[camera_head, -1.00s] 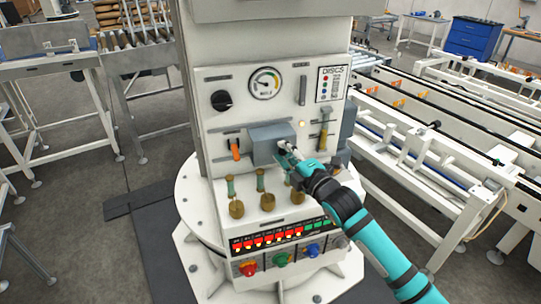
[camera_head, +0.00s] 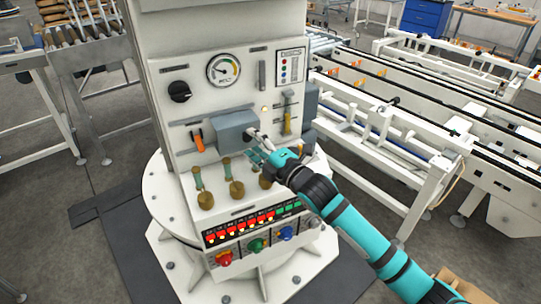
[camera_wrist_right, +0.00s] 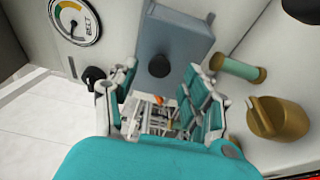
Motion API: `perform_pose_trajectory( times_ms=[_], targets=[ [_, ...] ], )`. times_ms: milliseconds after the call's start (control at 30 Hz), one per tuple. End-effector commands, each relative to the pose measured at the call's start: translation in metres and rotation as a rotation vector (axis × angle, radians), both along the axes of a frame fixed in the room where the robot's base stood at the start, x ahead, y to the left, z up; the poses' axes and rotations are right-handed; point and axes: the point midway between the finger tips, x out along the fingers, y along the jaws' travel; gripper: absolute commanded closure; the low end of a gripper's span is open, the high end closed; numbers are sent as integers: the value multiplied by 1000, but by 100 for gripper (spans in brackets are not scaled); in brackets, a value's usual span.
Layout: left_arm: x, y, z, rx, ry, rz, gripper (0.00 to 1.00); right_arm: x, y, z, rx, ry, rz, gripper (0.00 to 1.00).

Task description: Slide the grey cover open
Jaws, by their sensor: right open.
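My right gripper (camera_head: 256,141) is at the cover's right side, in front of the panel. In the wrist view the right gripper's fingers (camera_wrist_right: 160,88) are spread apart, with the knob just beyond and between them. I cannot tell whether they touch it. My left gripper is not in view.
The orange lever (camera_head: 197,140) is left of the cover. A grey box (camera_head: 308,103) sits on the panel's right side. Coloured knobs (camera_head: 258,244) line the lower panel. White conveyor frames (camera_head: 400,150) stand to the right.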

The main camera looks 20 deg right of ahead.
Motion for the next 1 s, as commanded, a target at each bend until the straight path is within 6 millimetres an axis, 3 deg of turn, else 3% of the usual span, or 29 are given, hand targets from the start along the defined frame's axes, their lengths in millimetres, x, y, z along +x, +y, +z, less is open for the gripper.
perform_pose_trajectory(
  times_ms=[200,433,1000],
  targets=[
    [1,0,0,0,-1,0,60,-46,-19,-2,-3,3,0,51],
    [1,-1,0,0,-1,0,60,-79,-33,-2,-1,3,-1,51],
    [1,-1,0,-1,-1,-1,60,-87,-36,-1,-1,2,-1,51]
  ],
)
